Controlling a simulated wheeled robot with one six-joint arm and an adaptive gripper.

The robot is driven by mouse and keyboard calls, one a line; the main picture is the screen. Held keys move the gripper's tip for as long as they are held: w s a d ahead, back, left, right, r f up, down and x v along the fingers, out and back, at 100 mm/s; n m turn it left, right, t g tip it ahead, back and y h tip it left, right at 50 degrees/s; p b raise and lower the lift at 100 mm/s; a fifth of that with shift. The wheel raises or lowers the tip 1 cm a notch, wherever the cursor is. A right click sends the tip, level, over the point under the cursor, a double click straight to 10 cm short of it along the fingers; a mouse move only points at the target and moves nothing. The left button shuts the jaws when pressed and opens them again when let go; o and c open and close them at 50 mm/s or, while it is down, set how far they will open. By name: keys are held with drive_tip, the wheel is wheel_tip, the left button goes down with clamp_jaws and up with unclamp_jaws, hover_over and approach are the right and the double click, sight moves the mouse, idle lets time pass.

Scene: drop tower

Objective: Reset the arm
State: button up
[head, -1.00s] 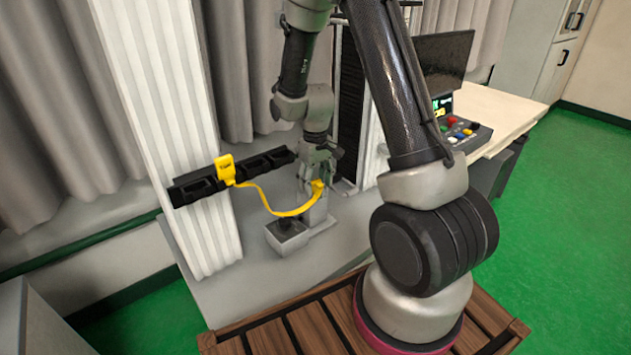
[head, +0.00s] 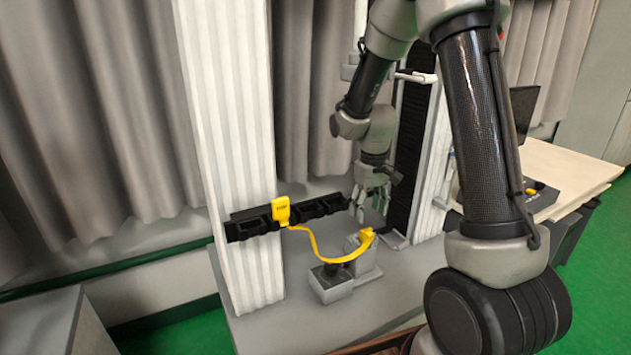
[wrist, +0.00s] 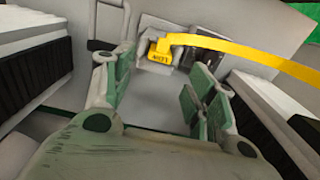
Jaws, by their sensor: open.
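My gripper (head: 372,200) hangs from my arm beside the tower, fingers pointing down, open and empty. In the wrist view my gripper (wrist: 165,95) shows its green-padded fingers spread apart, with grey surface between them. A yellow tag (head: 281,211) sits on a black slotted bar on the white ribbed column. A yellow strap (head: 325,257) curves from it to a yellow end piece (head: 366,237) on a grey block. In the wrist view this end piece (wrist: 159,53) lies beyond the fingers, apart from them.
The black bar (head: 240,229) crosses the white ribbed column (head: 238,140). A small grey box (head: 330,285) stands on the grey base beside the block. A dark rail (head: 410,150) rises close to the right of my gripper. A wooden table (head: 570,175) with a control box is at right.

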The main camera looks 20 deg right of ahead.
drive_tip(key=s+d+r+m+t, duration=0.1)
drive_tip(key=s+r+t, duration=0.3)
drive_tip(key=s+r, duration=1.7)
drive_tip(key=s+m, duration=0.1)
drive_tip(key=s, duration=0.2)
drive_tip(key=shift+d, duration=0.2)
